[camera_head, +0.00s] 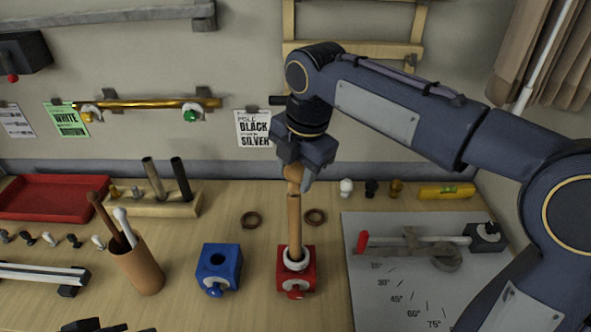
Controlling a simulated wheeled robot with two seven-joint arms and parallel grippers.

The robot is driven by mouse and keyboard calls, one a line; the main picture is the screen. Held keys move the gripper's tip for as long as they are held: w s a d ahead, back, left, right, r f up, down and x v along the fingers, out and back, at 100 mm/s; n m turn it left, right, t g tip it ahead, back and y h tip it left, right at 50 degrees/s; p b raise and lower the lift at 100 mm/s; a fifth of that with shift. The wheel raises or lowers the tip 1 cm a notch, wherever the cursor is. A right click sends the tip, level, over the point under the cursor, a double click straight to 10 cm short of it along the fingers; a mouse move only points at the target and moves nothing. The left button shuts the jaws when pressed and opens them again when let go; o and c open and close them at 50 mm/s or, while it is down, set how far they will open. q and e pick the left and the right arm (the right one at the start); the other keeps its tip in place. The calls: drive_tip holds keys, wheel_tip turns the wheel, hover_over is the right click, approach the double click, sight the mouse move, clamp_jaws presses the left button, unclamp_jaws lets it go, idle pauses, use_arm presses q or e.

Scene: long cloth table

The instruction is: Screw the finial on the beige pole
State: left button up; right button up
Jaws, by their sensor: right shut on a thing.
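The beige pole (295,222) stands upright, its lower end in the white-collared red clamp block (309,262) on the table. A rounded wooden finial (293,173) is at the top of the pole. My right gripper (296,165) points down from above and is shut on the finial. The finial is in line with the pole and appears to touch its top; the fingers partly hide it, so I cannot tell how the thread sits. My left gripper is not clearly seen.
A blue block (218,262) stands left of the red one. A brown cup (138,264) holds poles, beside a wooden rack (150,207) and red tray (50,196). Two rings (251,219) lie behind the blocks. A grey angle board (385,290) fills the right. A cut-off dark shape shows bottom left.

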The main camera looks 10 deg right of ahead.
drive_tip(key=shift+r+p, duration=0.25)
drive_tip(key=shift+p, duration=0.15)
drive_tip(key=shift+s+f+b, duration=0.1)
drive_tip(key=shift+f+b, duration=0.25)
drive_tip(key=shift+f, duration=0.4)
idle(1.3)
drive_tip(key=shift+s+d+f, duration=0.1)
drive_tip(key=shift+s+f, duration=0.05)
drive_tip(key=shift+f, duration=0.3)
drive_tip(key=shift+c, duration=1.4)
drive_tip(key=o, duration=1)
drive_tip(key=shift+c, duration=0.2)
drive_tip(key=shift+o, duration=1.2)
drive_tip(key=shift+w, duration=0.35)
drive_tip(key=shift+o, duration=0.7)
drive_tip(key=shift+s+r, duration=0.15)
